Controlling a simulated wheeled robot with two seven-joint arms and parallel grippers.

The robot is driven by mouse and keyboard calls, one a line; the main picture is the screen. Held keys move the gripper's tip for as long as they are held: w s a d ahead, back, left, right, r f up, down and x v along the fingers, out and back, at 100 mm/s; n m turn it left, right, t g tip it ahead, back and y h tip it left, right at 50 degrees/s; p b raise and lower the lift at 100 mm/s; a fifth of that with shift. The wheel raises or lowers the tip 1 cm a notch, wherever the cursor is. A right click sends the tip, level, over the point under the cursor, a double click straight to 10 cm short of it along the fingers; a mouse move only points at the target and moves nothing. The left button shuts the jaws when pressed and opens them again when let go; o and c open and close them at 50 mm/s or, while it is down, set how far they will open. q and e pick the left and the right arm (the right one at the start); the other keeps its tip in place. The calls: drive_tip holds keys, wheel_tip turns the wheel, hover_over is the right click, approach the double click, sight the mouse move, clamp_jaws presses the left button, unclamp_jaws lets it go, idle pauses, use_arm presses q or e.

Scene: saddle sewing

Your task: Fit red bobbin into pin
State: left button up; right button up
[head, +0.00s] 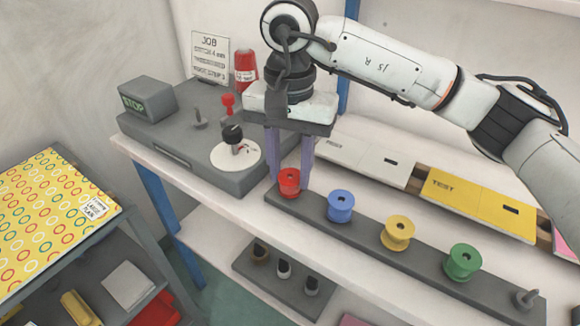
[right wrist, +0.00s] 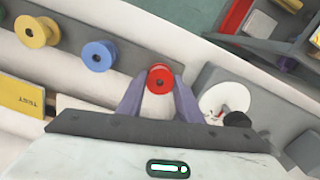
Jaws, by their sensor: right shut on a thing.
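The red bobbin (head: 289,183) is at the left end of the dark bobbin rack (head: 427,265). My right gripper (head: 290,178) points down, its two purple fingers shut on the bobbin's sides. The right wrist view shows the red bobbin (right wrist: 160,77) between the fingertips. I cannot tell whether it still touches the rack. The grey machine (head: 185,140) stands to the left. It carries a short grey pin (head: 199,119), a red-topped post (head: 228,104) and a white disc (head: 222,156) with a black knob. My left gripper is not in view.
Blue (head: 341,206), yellow (head: 397,232) and green (head: 463,262) bobbins stand on the rack, with a bare peg (head: 527,298) at its right end. A red spray can (head: 245,69) stands behind the machine. Flat boxes (head: 465,203) line the back.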

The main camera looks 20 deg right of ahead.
drive_tip(key=o, duration=1.2)
drive_tip(key=shift+r, duration=0.75)
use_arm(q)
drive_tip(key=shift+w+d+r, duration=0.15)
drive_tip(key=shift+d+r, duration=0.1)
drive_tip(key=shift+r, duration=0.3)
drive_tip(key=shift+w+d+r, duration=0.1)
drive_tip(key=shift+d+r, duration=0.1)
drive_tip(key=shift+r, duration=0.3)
use_arm(e)
wheel_tip(320, 180, up, 9)
drive_tip(key=shift+f, duration=0.1)
